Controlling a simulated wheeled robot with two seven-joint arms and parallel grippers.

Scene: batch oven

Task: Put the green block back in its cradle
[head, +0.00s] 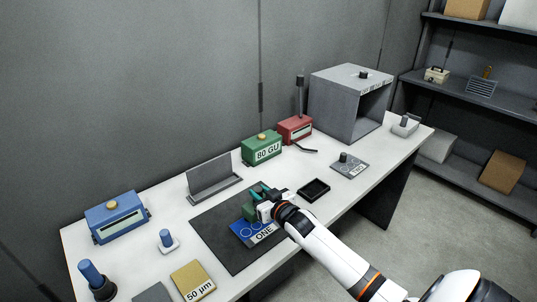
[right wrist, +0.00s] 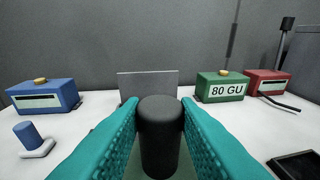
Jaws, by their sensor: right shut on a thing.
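The green block (head: 250,211) is at my right gripper (head: 262,194), over or on the blue card marked "ONE" (head: 258,232) on the dark mat (head: 233,250). I cannot tell whether it touches the card. In the right wrist view, the teal fingers of this gripper (right wrist: 160,120) are shut on a dark upright round handle (right wrist: 160,135). A little green shows below it; the fingers hide most of the block. A small empty black tray (head: 314,189) lies just right of the gripper; I cannot tell if it is the cradle. My left gripper is not in view.
A green box marked "80 GU" (head: 262,148), a red box (head: 295,130) and a grey slotted stand (head: 214,178) stand behind. A blue box (head: 117,218) is at left. A grey open oven (head: 350,100) and a labelled plate (head: 350,166) are at right.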

